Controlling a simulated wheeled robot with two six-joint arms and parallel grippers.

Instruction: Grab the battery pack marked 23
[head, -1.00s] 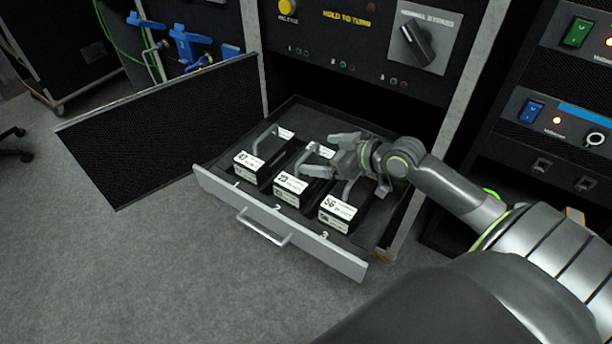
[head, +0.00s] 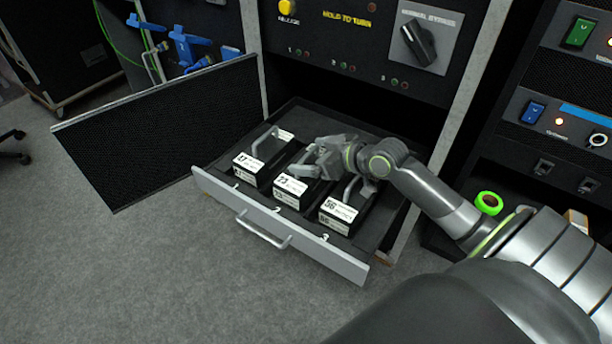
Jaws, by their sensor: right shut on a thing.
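The battery pack marked 23 (head: 290,190) is the middle of three black packs in the pulled-out drawer (head: 360,262). Its white label faces the front, though the digits are a little blurred. My right gripper (head: 308,168) is over this pack and shut on its handle, which the fingers mostly hide. The pack sits in its place between its neighbours. My left gripper is out of view.
A pack marked 47 (head: 247,167) is to the left and one marked 56 (head: 338,215) to the right, each with a raised handle. A black mesh door (head: 160,130) hangs open at left. The control panel (head: 350,40) rises behind the drawer.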

